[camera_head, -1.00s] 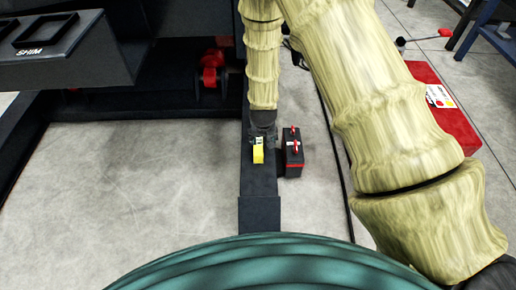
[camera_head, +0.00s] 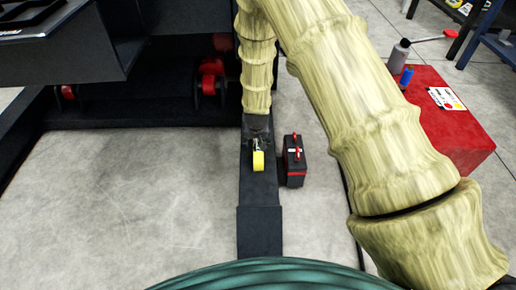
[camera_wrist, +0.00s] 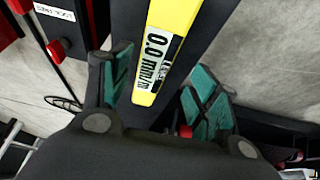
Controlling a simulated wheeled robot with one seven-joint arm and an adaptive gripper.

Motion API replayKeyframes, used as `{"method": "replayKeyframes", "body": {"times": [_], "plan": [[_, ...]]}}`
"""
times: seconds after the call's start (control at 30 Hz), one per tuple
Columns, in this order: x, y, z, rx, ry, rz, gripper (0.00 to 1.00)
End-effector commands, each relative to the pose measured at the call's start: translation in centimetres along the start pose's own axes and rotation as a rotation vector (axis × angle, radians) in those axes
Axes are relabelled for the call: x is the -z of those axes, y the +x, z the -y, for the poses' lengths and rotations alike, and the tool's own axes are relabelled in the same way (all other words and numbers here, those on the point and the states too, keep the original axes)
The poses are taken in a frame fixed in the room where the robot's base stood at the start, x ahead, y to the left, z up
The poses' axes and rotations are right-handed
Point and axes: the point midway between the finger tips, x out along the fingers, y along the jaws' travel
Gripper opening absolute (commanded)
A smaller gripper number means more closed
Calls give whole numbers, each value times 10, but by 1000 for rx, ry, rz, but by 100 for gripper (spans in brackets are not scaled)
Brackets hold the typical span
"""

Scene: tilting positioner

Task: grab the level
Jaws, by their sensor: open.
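The level is a yellow bar with a display reading 0.0 mm/m. In the head view the level (camera_head: 258,161) shows at the end of my arm, over the dark beam (camera_head: 260,190). In the wrist view the level (camera_wrist: 174,22) runs from the top edge down to an end between my fingers. My gripper (camera_wrist: 160,68) is open, with one teal-padded finger on each side of the level's near end. Gaps show between pads and level. In the head view my gripper (camera_head: 258,136) is small and partly hidden by my arm. I cannot tell whether the level rests on the beam.
A black box with red trim (camera_head: 294,160) stands close to the right of the beam. A red case (camera_head: 447,120) with a bottle (camera_head: 398,56) beside it lies farther right. Dark machine framework (camera_head: 180,90) fills the back left. The floor (camera_head: 130,200) left of the beam is clear.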

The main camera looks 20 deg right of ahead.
Motion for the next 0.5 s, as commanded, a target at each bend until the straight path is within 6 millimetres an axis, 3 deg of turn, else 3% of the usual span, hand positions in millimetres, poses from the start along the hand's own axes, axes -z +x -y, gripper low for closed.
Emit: {"method": "replayKeyframes", "body": {"times": [0.5], "plan": [[2, 48, -7, 0, 1, 0, 61]]}}
